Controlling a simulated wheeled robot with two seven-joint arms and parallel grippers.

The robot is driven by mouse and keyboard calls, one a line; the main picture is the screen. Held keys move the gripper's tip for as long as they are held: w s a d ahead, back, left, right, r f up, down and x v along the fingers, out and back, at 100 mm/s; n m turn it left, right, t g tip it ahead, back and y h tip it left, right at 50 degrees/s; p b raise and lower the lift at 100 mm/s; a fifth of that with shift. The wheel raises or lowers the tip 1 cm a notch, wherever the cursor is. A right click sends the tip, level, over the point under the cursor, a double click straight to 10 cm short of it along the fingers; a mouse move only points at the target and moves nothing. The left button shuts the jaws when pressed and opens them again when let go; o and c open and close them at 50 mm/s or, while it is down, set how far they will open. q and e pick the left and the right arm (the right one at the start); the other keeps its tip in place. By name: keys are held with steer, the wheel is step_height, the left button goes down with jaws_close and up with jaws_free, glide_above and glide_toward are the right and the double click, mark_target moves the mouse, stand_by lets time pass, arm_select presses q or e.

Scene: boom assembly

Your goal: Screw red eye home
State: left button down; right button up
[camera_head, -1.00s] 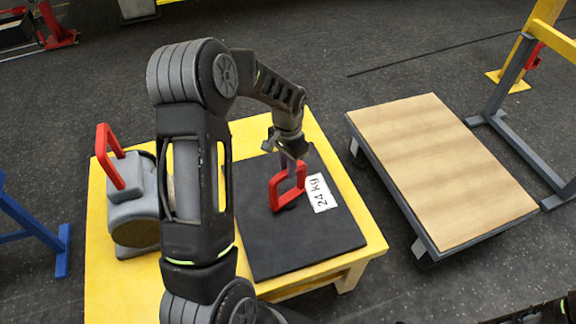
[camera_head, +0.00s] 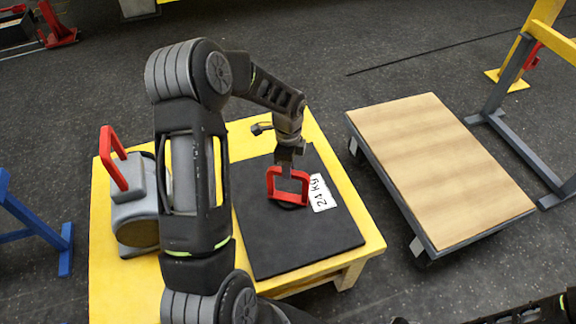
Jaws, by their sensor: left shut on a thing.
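The red eye (camera_head: 288,188) is a square red loop standing on the black plate (camera_head: 275,242), beside a white label reading 24 kg (camera_head: 321,193). My left gripper (camera_head: 288,168) points down over the eye and is shut on its upper bar. The contact between the eye's base and the plate is partly hidden in shadow, so its depth cannot be told. My right gripper is not in view; only a dark part of my own body shows at the lower right corner.
The plate lies on a yellow table (camera_head: 120,285). A grey machine with a red handle (camera_head: 113,158) stands at the table's left. A wood-topped cart (camera_head: 440,170) stands to the right, with a yellow and grey frame (camera_head: 520,60) beyond. A blue stand (camera_head: 35,235) is at far left.

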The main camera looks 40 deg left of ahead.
arm_select(q)
steer(key=m, duration=0.2)
steer(key=m+p, duration=0.1)
steer(key=m, duration=0.1)
steer(key=m+p, duration=0.1)
steer(key=shift+w+r+m, duration=0.1)
steer(key=shift+r+m, duration=0.15)
steer(key=shift+m, duration=0.15)
steer(key=m+p, duration=0.2)
steer(key=m, duration=0.3)
steer(key=shift+a+m, duration=0.1)
steer(key=shift+m, duration=0.2)
steer(key=shift+f, duration=0.1)
steer(key=c, duration=1.7)
jaws_free()
steer(key=o, duration=0.4)
step_height(320, 180, up, 8)
steer(key=shift+f, duration=0.15)
